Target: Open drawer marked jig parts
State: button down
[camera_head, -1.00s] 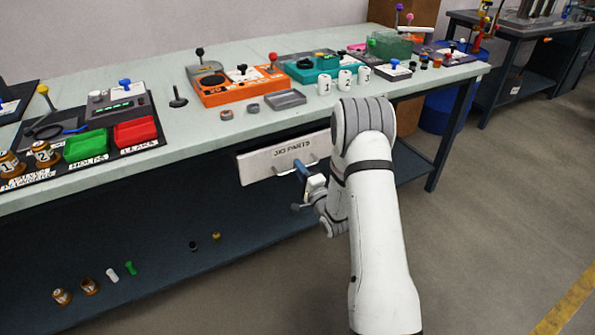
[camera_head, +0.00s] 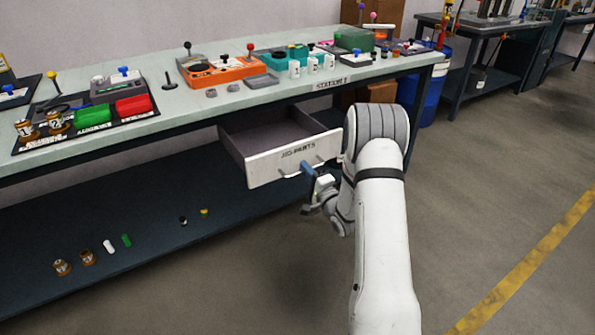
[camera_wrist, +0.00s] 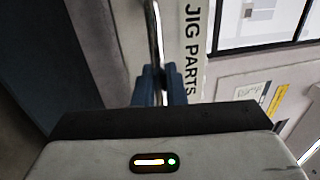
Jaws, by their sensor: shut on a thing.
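The drawer (camera_head: 264,169) marked JIG PARTS hangs under the bench top and stands pulled out, with its empty-looking inside (camera_head: 268,136) showing. Its pale front also shows in the wrist view (camera_wrist: 191,62), with the label running downward. My gripper (camera_head: 308,171) is at the drawer front, its blue fingers shut on the metal bar handle (camera_head: 289,175). In the wrist view the fingers (camera_wrist: 159,88) close around the handle bar (camera_wrist: 153,35). Part of the handle is hidden by the fingers.
The bench top (camera_head: 225,103) carries an orange unit (camera_head: 222,73), a green bin (camera_head: 93,117), a red bin (camera_head: 134,105) and white numbered cups (camera_head: 312,65). Small parts lie on the lower shelf (camera_head: 150,215). A blue barrel (camera_head: 428,97) stands behind the right bench leg. Floor at right is open.

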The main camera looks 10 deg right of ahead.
jog(key=shift+v, duration=0.8)
jog(key=shift+r, duration=0.1)
jog(key=c, duration=1.6)
grip_release()
jog(key=shift+c, duration=0.2)
jog(key=p+v, duration=0.1)
jog(key=v, duration=0.6)
jog(key=shift+s+d+p, duration=0.15)
jog(key=shift+s+p, duration=0.15)
